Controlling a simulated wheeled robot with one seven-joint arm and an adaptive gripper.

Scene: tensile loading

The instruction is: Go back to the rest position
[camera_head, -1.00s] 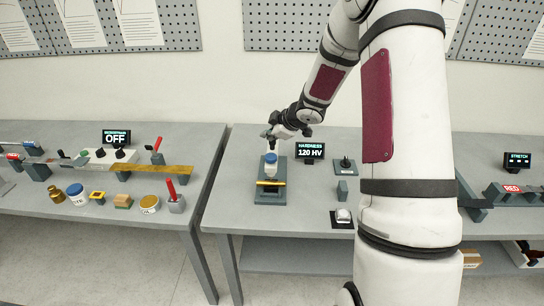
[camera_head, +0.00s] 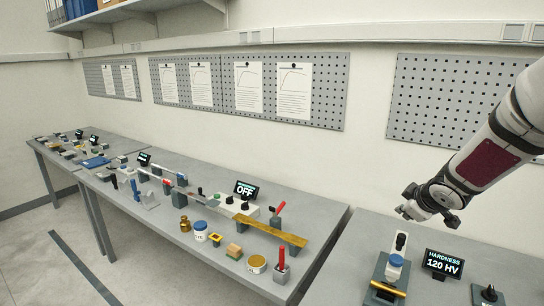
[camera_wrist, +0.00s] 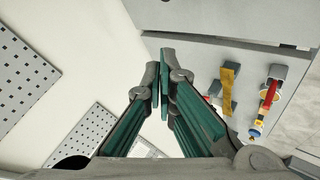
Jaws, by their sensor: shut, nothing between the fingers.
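My gripper (camera_head: 428,212) hangs in the air above the hardness tester (camera_head: 390,280) at the right of the head view. It is shut and holds nothing. In the wrist view its green-padded fingers (camera_wrist: 163,85) come together near the middle, with nothing between them. The tester has a blue and white part on top and a yellow piece on its base. The gripper is apart from it.
A hardness display (camera_head: 443,264) reads 120 HV. The left bench (camera_head: 170,255) carries an OFF display (camera_head: 246,190), a brass-coloured bar (camera_head: 270,231), red-handled clamps and several small jars. Pegboards (camera_head: 250,88) hang on the wall. The air around my gripper is free.

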